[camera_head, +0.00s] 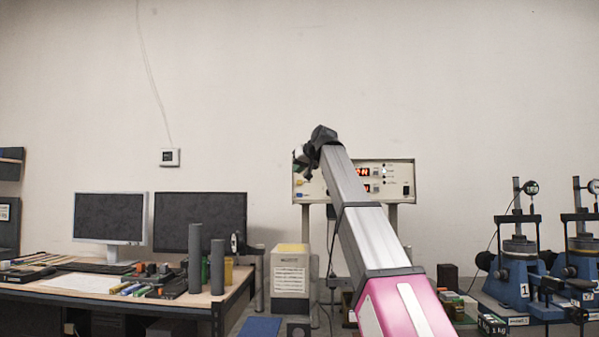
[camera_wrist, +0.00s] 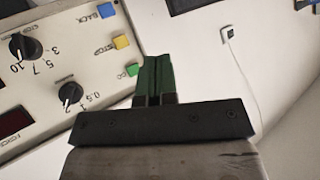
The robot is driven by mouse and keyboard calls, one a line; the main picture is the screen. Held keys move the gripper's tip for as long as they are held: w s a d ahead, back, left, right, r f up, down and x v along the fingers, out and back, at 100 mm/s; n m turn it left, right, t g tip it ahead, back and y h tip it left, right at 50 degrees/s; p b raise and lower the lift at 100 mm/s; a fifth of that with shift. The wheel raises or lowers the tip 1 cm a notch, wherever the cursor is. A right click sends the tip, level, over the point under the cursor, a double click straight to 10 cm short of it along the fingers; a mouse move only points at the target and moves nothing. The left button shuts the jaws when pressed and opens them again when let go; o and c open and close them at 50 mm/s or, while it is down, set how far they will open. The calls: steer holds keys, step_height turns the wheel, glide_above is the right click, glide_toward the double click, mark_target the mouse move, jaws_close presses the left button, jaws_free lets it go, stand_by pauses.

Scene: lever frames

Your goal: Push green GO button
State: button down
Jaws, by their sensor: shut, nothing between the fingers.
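The green GO button (camera_wrist: 132,69) is on the cream control panel (camera_wrist: 75,60), at its edge in the wrist view, just left of my fingers. My gripper (camera_wrist: 157,62) has its two green fingers shut together with nothing between them. The fingertips appear close beside the button; I cannot tell whether they touch the panel. In the head view my gripper (camera_head: 301,164) is at the left end of the panel (camera_head: 398,170), and the green button cannot be made out there.
A yellow STOP button (camera_wrist: 121,42) and a blue BACK button (camera_wrist: 106,10) line up with the green one. Two black knobs (camera_wrist: 70,94) are on the panel. A desk with monitors (camera_head: 110,217) is at left; blue machines (camera_head: 515,275) stand at right.

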glide_toward(294, 177)
steer(key=shift+s+a+x, duration=0.15)
steer(key=shift+x, duration=0.75)
steer(key=shift+s+a+x, duration=0.1)
steer(key=shift+s+x, duration=0.05)
steer(key=shift+x, duration=0.8)
steer(key=shift+w+f, duration=0.1)
stand_by(0.6)
steer(key=shift+w, duration=0.3)
steer(key=shift+w, duration=0.35)
stand_by(0.7)
steer(key=shift+s, duration=0.8)
steer(key=shift+s, duration=2.5)
